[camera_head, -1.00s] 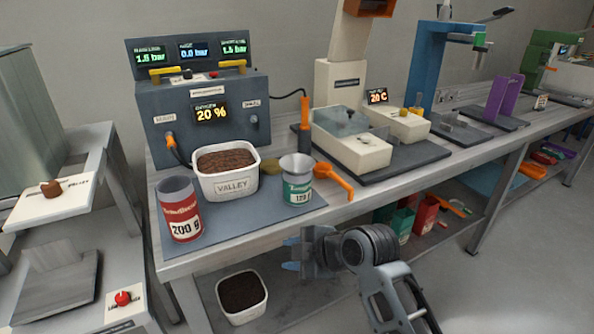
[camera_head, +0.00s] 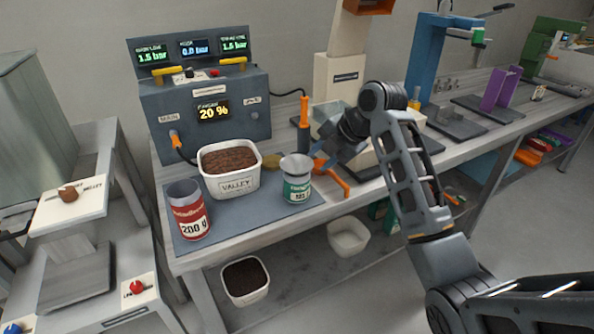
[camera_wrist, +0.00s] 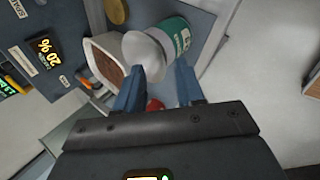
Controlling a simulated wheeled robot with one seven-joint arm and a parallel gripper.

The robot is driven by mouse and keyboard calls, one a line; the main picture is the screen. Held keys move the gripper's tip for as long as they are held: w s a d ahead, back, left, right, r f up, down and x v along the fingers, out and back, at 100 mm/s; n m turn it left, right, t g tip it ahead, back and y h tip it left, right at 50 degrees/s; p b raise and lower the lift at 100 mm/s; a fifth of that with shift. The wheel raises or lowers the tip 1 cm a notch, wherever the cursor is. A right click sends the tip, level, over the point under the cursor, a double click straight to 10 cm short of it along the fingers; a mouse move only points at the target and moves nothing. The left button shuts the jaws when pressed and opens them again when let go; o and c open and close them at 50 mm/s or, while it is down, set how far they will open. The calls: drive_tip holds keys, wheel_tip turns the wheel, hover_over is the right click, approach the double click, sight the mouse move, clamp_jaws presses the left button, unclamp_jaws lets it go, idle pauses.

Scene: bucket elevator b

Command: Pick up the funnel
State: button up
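A pale grey flared piece (camera_head: 296,165), which looks like the funnel, sits on top of a can with a green label (camera_head: 297,188) on the blue-grey mat. It also shows in the wrist view (camera_wrist: 149,54), with the can (camera_wrist: 176,37) beyond it. My gripper (camera_head: 319,164) is just right of the can in the head view. In the wrist view my gripper (camera_wrist: 158,78) is open, its two blue fingers apart and pointing towards the flared piece. Nothing is held between them. I cannot tell whether a finger touches the piece.
A white VALLEY bin (camera_head: 233,186) stands behind left, a red can (camera_head: 188,222) front left. The grey control box (camera_head: 205,113) stands behind. Below are a dark-filled bin (camera_head: 245,281) and an empty white one (camera_head: 348,238).

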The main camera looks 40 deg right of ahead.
sight(297, 176)
drive_tip(key=shift+p+x, duration=0.35)
drive_tip(key=shift+x, duration=1.9)
drive_tip(key=shift+a, duration=0.1)
clamp_jaws()
